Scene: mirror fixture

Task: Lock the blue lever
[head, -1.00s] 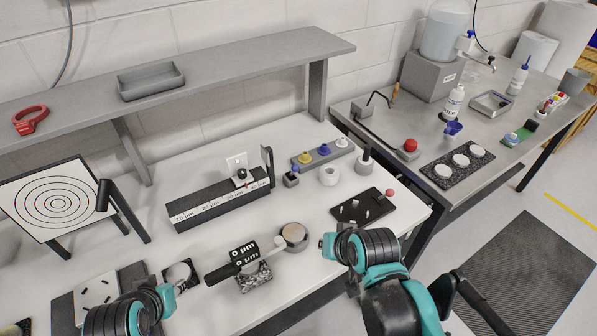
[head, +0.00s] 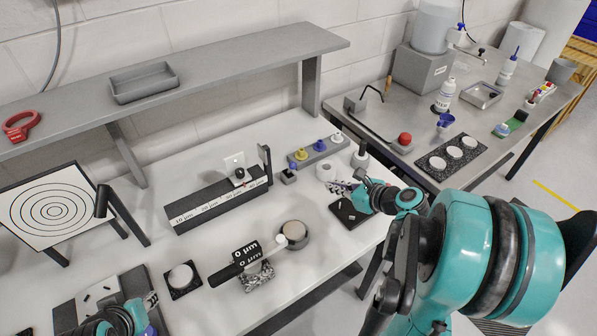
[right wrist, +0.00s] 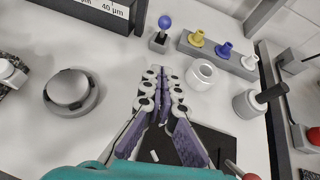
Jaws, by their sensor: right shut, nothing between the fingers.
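The blue lever appears to be the small grey block with a blue ball knob, standing upright in the right wrist view (right wrist: 165,23). In the head view its block (head: 288,176) sits on the white table in front of the knob strip; the knob is small there. My right gripper (head: 336,186) is shut and empty above the table, to the right of the lever. In the right wrist view its fingertips (right wrist: 161,78) point toward the lever, apart from it. My left gripper (head: 148,305) is only partly in view at the lower left; its jaw state is unclear.
A grey strip (head: 331,153) with yellow, blue and white knobs stands behind the lever. A white ring (right wrist: 202,74) lies right of it. The long dark label block (head: 205,209) is to the left. A black board (head: 344,218) lies under my right gripper.

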